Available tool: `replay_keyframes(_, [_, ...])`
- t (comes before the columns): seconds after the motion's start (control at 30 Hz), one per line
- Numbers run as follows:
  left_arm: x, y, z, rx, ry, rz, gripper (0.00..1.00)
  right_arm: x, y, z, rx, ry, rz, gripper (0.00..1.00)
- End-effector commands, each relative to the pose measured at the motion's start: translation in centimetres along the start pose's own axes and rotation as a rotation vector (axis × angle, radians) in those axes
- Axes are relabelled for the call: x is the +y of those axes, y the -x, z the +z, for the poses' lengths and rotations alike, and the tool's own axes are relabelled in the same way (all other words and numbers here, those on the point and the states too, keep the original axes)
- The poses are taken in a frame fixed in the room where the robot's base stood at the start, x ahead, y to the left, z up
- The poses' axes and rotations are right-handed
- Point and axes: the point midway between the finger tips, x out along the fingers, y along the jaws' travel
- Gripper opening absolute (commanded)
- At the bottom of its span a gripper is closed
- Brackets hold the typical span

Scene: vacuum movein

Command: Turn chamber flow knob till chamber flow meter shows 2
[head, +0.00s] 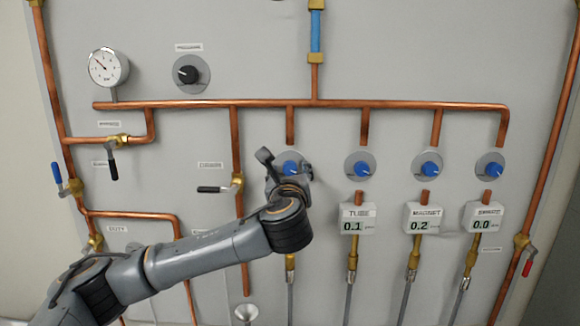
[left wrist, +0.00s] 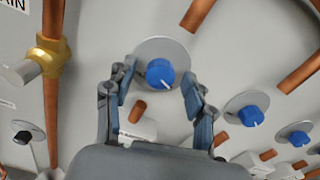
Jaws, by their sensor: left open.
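The row of blue flow knobs sits under the copper manifold pipe. The leftmost blue knob (head: 291,168), on a round grey plate, is in front of my left gripper (head: 285,165). In the left wrist view this blue knob (left wrist: 160,72) lies between the two open fingers of the gripper (left wrist: 160,88), with gaps visible on both sides. Its white mark points to the lower right. My left arm hides the meter below this knob in the head view; in the left wrist view a white box (left wrist: 138,128) shows there, its reading not visible. My right gripper is not in view.
Other blue knobs (head: 360,167) stand to the right, above the TUBE meter (head: 357,220) at 0.1, the MAGNET meter (head: 423,218) at 0.2 and a third meter (head: 486,217) at 0.0. A black-handled valve (head: 237,183) is to the left. A pressure gauge (head: 108,67) and black knob (head: 188,74) are upper left.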

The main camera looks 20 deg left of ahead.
Motion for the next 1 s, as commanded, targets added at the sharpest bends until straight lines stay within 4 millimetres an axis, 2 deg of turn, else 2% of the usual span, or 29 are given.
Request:
replay_keyframes(0.23, [0.0,-0.1,-0.1,0.001,0.000,-0.001,0.54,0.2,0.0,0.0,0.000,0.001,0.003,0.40])
replay_keyframes(0.27, [0.0,-0.1,-0.1,0.001,0.000,-0.001,0.50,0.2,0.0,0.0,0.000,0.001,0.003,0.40])
replay_keyframes(0.5, [0.0,-0.1,-0.1,0.001,0.000,0.000,0.01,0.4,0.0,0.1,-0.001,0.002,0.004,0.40])
replay_keyframes(0.77, [0.0,-0.1,-0.2,0.001,0.018,0.000,0.00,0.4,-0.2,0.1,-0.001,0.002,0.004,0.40])
replay_keyframes(1.0, [0.0,-0.1,-0.3,0.002,0.121,0.000,0.00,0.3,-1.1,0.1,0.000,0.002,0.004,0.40])
